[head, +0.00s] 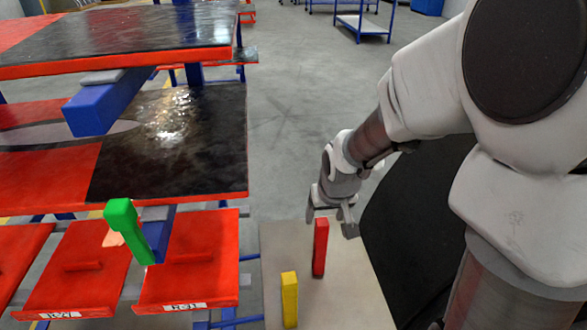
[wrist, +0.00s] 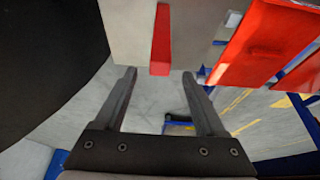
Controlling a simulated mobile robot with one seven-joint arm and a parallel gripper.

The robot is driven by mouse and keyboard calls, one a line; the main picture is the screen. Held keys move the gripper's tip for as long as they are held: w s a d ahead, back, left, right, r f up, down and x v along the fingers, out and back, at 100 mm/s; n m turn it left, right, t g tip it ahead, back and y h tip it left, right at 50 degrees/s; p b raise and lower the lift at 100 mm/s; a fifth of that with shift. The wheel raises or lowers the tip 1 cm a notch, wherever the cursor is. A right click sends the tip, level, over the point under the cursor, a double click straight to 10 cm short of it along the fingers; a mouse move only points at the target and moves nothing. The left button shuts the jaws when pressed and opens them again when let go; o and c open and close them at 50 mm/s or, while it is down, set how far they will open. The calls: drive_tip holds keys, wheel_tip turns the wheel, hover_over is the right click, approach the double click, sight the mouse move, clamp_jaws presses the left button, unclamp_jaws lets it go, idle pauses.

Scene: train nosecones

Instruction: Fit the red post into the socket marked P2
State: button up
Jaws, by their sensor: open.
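The red post (head: 320,250) stands upright on the beige surface (head: 345,295), in the lower middle of the head view. My gripper (head: 331,222) is open and empty at the post's upper end, fingers pointing down. In the wrist view the red post (wrist: 160,38) lies in line with the gap between my spread fingertips (wrist: 160,73), its near end close to the tips. I cannot tell whether a finger touches it. I can make out no socket or marking P2 in either view.
A yellow post (head: 289,300) stands in front of the red one. A green post (head: 128,228) is at left, by the rack with black and red shelves (head: 175,145). Labelled red panels (head: 187,262) lie below the shelves. Grey floor (head: 300,110) behind is open.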

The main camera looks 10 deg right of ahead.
sight(323, 223)
drive_tip(key=b+x, duration=0.2)
drive_tip(key=x, duration=0.3)
drive_tip(key=shift+f, duration=0.4)
clamp_jaws()
drive_tip(key=shift+r, duration=0.1)
idle(1.0)
